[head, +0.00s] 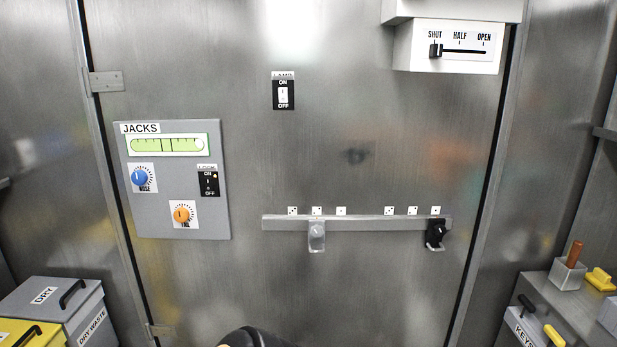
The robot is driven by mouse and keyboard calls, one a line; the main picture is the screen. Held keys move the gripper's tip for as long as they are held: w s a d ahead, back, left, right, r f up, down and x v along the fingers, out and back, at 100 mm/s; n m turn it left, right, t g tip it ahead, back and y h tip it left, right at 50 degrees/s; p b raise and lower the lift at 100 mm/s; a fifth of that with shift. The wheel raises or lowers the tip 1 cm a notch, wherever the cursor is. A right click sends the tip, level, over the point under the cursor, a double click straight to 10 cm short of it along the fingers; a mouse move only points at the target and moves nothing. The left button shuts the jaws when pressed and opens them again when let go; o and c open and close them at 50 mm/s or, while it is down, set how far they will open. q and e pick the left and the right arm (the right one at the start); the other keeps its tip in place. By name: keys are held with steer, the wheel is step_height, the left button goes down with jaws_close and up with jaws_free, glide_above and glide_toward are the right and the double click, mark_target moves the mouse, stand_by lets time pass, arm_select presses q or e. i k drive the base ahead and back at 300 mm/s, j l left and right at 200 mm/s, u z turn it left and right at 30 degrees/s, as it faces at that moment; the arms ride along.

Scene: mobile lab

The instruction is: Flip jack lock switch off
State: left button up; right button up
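The jacks panel (175,222) is a grey plate on the metal wall at left. Its lock switch (208,184) is a small black switch with ON and OFF marks, under a small label at the panel's right side. It is too small to tell which way it is set. The panel also has a level gauge (167,145), a blue nose knob (139,177) and an orange tail knob (181,214). Neither of my grippers is in view. A dark rounded part with a bit of yellow at the bottom edge seems to be mine.
Another ON/OFF switch (283,95) is on the wall up and right. A rail (375,222) with a clear and a black slider crosses the wall. A SHUT/HALF/OPEN slider box (448,47) is at top right. Bins (52,297) stand at lower left, a cluttered counter (540,300) at lower right.

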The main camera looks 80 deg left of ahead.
mark_target(208, 183)
steer(key=u, duration=3.35)
